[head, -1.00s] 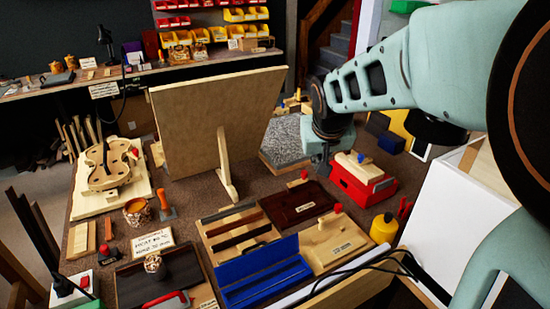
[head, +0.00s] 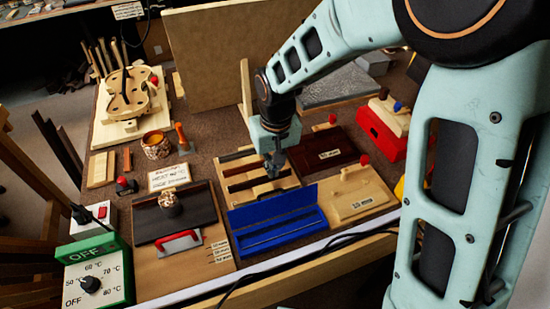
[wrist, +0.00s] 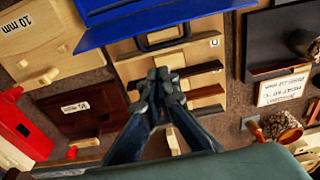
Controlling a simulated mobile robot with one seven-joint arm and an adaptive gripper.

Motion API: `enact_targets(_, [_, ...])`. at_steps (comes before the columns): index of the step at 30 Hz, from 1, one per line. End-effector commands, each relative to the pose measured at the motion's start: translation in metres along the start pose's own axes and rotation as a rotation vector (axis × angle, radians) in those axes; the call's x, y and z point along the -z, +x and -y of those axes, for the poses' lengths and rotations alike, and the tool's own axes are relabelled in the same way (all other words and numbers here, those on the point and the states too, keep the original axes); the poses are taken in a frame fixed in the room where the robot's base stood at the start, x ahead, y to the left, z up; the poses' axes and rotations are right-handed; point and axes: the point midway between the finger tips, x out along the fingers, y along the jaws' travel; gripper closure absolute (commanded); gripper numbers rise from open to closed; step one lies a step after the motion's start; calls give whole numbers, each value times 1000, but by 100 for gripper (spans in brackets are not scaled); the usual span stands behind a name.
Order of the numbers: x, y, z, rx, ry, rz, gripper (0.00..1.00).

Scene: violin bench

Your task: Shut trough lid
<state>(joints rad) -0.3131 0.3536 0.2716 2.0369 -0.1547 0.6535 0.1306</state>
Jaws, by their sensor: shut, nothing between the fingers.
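The blue trough (head: 285,235) lies near the bench's front edge in the head view. Its blue lid (head: 272,203) stands raised along the back side, and the long inside is open to view. In the wrist view, blue parts of the trough and lid (wrist: 150,22) show at the top edge. My gripper (head: 273,172) points down behind the lid, over a light wooden rack with dark strips (head: 240,178). In the wrist view my gripper (wrist: 162,85) has its fingertips together with nothing between them. It appears apart from the lid.
A wooden block marked 10 mm (head: 358,195) stands right of the trough. A dark red board (head: 325,152) lies behind it. A dark tray (head: 165,222) and a red-handled tool (head: 180,240) are at left. A black cable (head: 330,243) crosses the front. A tall panel (head: 210,60) stands behind.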

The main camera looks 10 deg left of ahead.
Motion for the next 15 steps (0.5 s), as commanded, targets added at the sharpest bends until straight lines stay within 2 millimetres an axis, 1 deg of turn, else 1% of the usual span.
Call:
enact_targets(1, [-1,14,0,0,-1,5,100])
enact_targets(6, [-1,49,0,1,-1,3,100])
enact_targets(9, [-15,37,0,-1,0,-2,100])
enact_targets(15, [-33,32,-1,-1,0,-1,100])
